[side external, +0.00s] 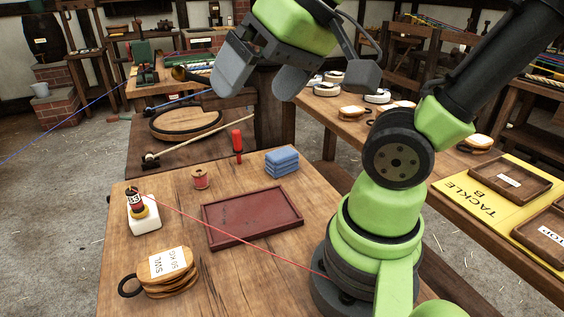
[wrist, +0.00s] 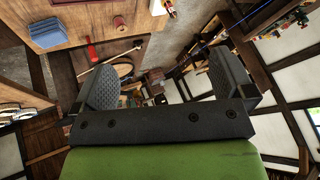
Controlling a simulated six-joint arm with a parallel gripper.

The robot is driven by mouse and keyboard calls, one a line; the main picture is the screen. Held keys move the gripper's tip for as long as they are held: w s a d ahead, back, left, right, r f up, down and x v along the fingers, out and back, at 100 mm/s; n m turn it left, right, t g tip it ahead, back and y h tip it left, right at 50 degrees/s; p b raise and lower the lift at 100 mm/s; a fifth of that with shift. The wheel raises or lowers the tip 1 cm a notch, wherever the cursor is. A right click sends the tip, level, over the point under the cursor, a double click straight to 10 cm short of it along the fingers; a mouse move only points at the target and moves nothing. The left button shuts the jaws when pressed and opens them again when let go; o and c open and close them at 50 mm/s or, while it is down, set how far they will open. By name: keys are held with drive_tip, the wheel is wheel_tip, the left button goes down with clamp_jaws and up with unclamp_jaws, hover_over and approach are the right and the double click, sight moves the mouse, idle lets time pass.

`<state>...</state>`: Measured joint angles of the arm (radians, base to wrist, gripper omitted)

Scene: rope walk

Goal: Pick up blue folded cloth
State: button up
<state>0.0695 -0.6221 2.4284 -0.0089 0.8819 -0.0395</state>
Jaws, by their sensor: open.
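The blue folded cloth (side external: 282,160) lies as a small stack on the wooden table, just behind the red tray (side external: 252,216). It also shows in the wrist view (wrist: 47,32) at the upper left, near the table edge. My gripper (side external: 262,88) is raised well above the table and apart from the cloth, up and to its left in the side view. Its two fingers are spread with nothing between them, as the wrist view (wrist: 165,88) also shows.
A red-handled tool (side external: 237,143) and a red spool (side external: 200,178) stand near the cloth. A red line crosses the tray from a white block (side external: 144,220). A labelled wooden block (side external: 168,270) sits at the front left. Another table with pale rings (side external: 327,89) stands behind.

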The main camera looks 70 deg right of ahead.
drive_tip(key=w+d+f+m+g+h, duration=0.1)
drive_tip(key=w+d+f+g+h, duration=0.1)
drive_tip(key=w+d, duration=0.6)
drive_tip(key=m+g, duration=0.1)
drive_tip(key=g, duration=0.3)
hover_over(282, 153)
drive_tip(key=f, duration=1.8)
drive_tip(key=shift+s+a+f, duration=0.1)
drive_tip(key=shift+a+f, duration=0.1)
drive_tip(key=shift+a, duration=0.2)
drive_tip(key=f, duration=0.4)
drive_tip(key=shift+d+f, duration=0.3)
drive_tip(key=shift+d, duration=0.05)
drive_tip(key=f, duration=0.6)
drive_tip(key=shift+w+d, duration=0.15)
drive_tip(key=shift+w, duration=0.05)
drive_tip(key=shift+r, duration=0.1)
drive_tip(key=c, duration=0.7)
